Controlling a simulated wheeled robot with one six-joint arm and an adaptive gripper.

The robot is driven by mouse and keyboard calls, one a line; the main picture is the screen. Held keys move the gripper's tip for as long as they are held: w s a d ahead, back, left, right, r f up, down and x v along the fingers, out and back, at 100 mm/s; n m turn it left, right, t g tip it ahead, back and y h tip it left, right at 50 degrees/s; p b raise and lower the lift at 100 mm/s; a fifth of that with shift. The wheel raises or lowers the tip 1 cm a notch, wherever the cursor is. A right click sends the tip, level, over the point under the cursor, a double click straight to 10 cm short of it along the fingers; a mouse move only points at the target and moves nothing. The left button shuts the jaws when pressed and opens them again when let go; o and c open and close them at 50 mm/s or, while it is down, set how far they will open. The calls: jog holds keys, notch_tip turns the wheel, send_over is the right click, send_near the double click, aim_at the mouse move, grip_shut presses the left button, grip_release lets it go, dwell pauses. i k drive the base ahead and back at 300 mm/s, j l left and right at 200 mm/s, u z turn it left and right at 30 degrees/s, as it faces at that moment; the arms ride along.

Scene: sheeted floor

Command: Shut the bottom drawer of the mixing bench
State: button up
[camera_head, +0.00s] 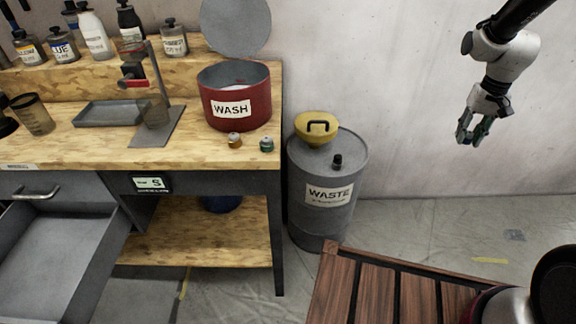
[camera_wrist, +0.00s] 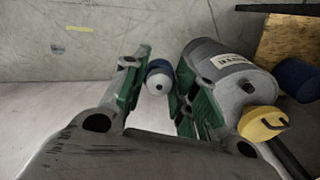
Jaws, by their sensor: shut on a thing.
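The mixing bench (camera_head: 120,150) fills the left of the head view. Under its top, a grey drawer front with a handle (camera_head: 37,192) shows at the left edge. Below it a grey drawer (camera_head: 60,250) stands pulled out and looks empty where I can see; its front end is cut off by the frame. My gripper (camera_head: 470,132) hangs in the air at the upper right, well away from the bench. In the wrist view its green fingers (camera_wrist: 155,88) are around a small round blue and white thing (camera_wrist: 158,78).
A grey waste drum (camera_head: 325,195) with a yellow funnel (camera_head: 317,127) stands right of the bench. A red wash tub (camera_head: 235,95) and bottles (camera_head: 95,35) stand on the bench. A slatted wooden surface (camera_head: 385,295) is at the front. Floor right of the drum is mostly clear.

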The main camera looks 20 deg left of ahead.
aim_at(60, 272)
jog(key=k+j+z, duration=0.2)
jog(key=k+z, duration=0.9)
jog(key=z, duration=0.2)
jog(key=k+z, duration=0.55)
jog(key=z, duration=0.3)
jog(key=k+j+z, duration=0.15)
jog(key=k+z, duration=0.4)
jog(key=k, duration=0.15)
jog(key=u, duration=2.15)
